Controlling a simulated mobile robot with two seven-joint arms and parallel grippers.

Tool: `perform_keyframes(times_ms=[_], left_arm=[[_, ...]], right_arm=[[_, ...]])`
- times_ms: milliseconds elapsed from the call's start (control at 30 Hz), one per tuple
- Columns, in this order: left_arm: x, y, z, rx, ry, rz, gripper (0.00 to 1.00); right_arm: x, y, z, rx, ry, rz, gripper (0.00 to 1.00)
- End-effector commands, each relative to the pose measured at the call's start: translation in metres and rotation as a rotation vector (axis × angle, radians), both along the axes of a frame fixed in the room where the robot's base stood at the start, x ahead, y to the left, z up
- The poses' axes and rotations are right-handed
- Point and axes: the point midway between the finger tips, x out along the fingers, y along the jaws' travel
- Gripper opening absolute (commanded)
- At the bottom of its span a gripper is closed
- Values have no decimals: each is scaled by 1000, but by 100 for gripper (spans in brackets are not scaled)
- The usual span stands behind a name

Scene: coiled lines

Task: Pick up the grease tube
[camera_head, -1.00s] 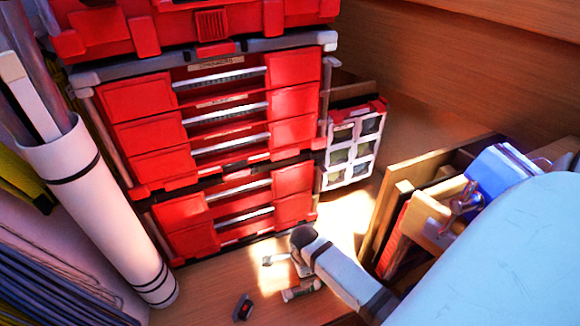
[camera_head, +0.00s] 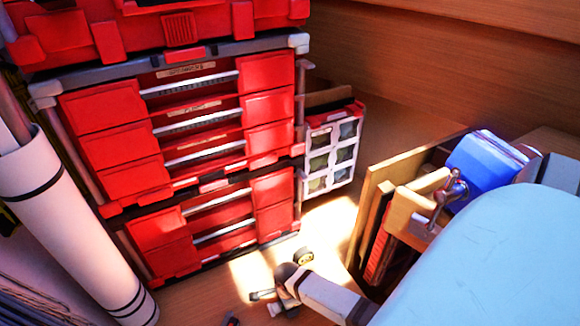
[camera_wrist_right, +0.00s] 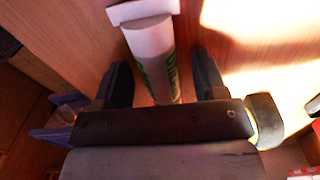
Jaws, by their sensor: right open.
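The grease tube (camera_wrist_right: 152,50) is white with green marking and a wide flat white end. In the right wrist view it lies with its narrower part reaching in between the two dark fingers of my right gripper (camera_wrist_right: 162,82). The fingers are apart, with the tube between them and a gap visible on each side. In the head view my right gripper (camera_head: 268,302) is low over the wooden floor in front of the red drawers, and I cannot make out the tube there. My left gripper is not in view.
A red drawer stack (camera_head: 190,150) stands behind the gripper. A small round dark and yellow object (camera_head: 303,257) lies just beyond it. A white roll (camera_head: 75,225) leans at left. Wooden boards (camera_head: 375,205) and a blue object (camera_head: 487,165) stand at right.

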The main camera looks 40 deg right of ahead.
Motion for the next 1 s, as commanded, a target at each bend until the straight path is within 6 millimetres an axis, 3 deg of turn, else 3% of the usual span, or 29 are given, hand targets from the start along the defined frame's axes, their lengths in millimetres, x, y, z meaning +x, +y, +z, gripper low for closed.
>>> perform_keyframes(times_ms=[167, 400, 767, 1000], left_arm=[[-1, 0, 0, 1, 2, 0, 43], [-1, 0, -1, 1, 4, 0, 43], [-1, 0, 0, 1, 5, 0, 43], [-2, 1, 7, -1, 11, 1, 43]], right_arm=[[0, 0, 0, 0, 0, 0, 65], [0, 0, 1, 1, 0, 0, 10], [0, 0, 4, 1, 0, 0, 9], [0, 1, 35, 3, -1, -1, 9]])
